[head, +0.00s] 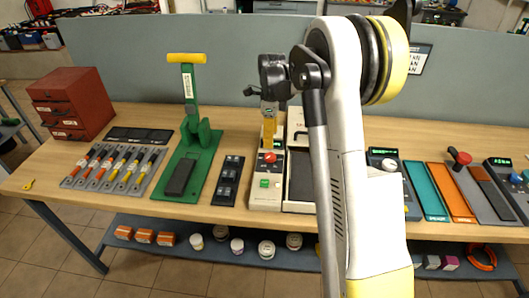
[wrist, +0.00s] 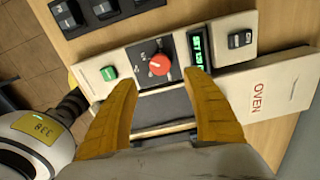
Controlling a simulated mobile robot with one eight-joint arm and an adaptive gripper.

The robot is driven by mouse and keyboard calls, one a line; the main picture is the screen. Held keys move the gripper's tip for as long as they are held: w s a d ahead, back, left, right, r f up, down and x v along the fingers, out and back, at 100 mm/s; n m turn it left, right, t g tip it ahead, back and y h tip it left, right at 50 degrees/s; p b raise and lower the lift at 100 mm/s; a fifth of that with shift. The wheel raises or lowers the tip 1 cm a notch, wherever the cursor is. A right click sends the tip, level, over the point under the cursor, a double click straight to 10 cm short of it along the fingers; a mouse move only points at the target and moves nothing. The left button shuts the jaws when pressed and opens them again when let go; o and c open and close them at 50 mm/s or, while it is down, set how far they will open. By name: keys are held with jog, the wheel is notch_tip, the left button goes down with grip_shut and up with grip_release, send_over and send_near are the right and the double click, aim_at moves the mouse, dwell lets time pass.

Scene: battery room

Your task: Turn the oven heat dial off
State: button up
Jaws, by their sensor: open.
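The oven's red heat dial (wrist: 158,65) sits on a dark square panel in the wrist view, and its pointer setting is too small to read. It also shows in the head view (head: 270,157) on the cream oven front (head: 263,201). A green button (wrist: 108,73) is to its left and a lit green display (wrist: 197,50) to its right. My gripper (wrist: 163,78) is open, its yellow fingers apart with nothing between them. The dial appears between and just beyond the fingertips. In the head view my gripper (head: 268,141) hangs above the dial; contact cannot be told.
A black switch block (head: 229,181) and a green press (head: 188,165) stand left of the oven. A tool tray (head: 115,168) and red drawer cabinet (head: 72,104) are further left. Coloured panels (head: 427,190) lie to the right. A blue-grey partition (head: 140,68) runs behind the bench.

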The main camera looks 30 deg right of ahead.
aim_at(270, 155)
notch_tip(270, 155, down, 9)
jog(key=shift+b, duration=1.2)
jog(key=c, duration=1.2)
